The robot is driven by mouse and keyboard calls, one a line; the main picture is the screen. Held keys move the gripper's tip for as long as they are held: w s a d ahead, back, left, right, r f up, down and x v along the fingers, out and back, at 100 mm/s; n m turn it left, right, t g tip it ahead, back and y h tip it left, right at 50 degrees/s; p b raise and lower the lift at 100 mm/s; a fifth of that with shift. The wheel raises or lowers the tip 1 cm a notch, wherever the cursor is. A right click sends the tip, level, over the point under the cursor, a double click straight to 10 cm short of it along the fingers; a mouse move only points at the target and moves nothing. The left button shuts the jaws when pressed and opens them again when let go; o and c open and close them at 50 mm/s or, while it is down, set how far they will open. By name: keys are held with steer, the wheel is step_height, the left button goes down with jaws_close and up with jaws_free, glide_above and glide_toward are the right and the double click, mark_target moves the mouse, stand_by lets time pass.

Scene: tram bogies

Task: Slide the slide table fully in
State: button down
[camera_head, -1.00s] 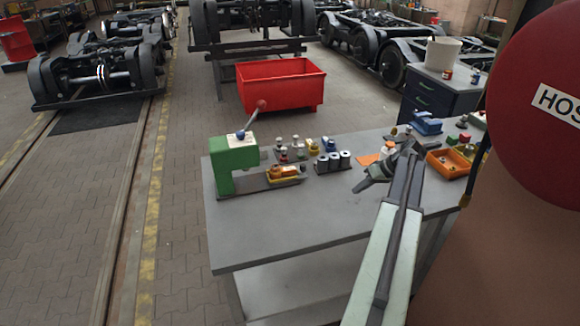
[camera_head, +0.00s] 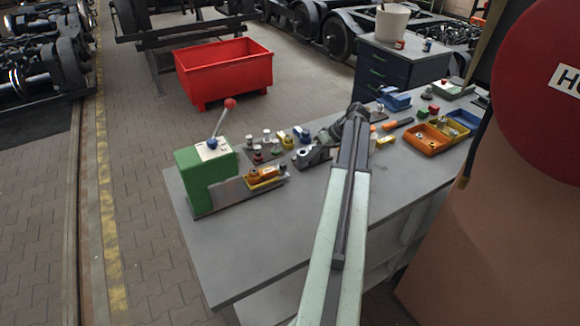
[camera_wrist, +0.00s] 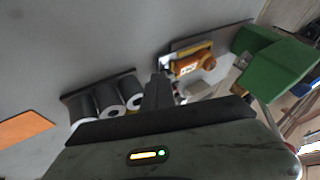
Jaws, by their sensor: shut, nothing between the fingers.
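The green press (camera_head: 195,190) with a red-knobbed lever stands at the left end of the workbench. I take the slide table (camera_head: 265,175) to be the yellow and orange piece on a grey base plate (camera_head: 226,194) that runs right from the press. It also shows in the wrist view (camera_wrist: 192,64) beside the green body (camera_wrist: 275,70). My gripper (camera_head: 303,158) is shut and empty, just right of the base plate's right end. In the wrist view its fingertips (camera_wrist: 158,82) point toward the slide table, with a small gap apparent. Exact contact cannot be told.
Small pegs and parts stand behind the slide table. Grey cylinders (camera_wrist: 105,102) sit beside my gripper in the wrist view. An orange bin (camera_head: 427,140) and a blue bin (camera_head: 463,123) are farther right. The bench front (camera_head: 235,250) is clear.

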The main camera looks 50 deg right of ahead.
mark_target(279, 179)
steer(key=b+x, duration=0.7)
steer(key=x, duration=0.3)
steer(key=shift+s, duration=0.15)
steer(key=a, duration=0.1)
steer(key=w+a, duration=0.1)
steer(key=a, duration=0.1)
steer(key=shift+w+a+r, duration=0.1)
steer(key=shift+a+r, duration=0.05)
steer(key=shift+r, duration=0.1)
steer(key=shift+w+a, duration=0.15)
steer(key=shift+a, duration=0.1)
steer(key=shift+a, duration=0.1)
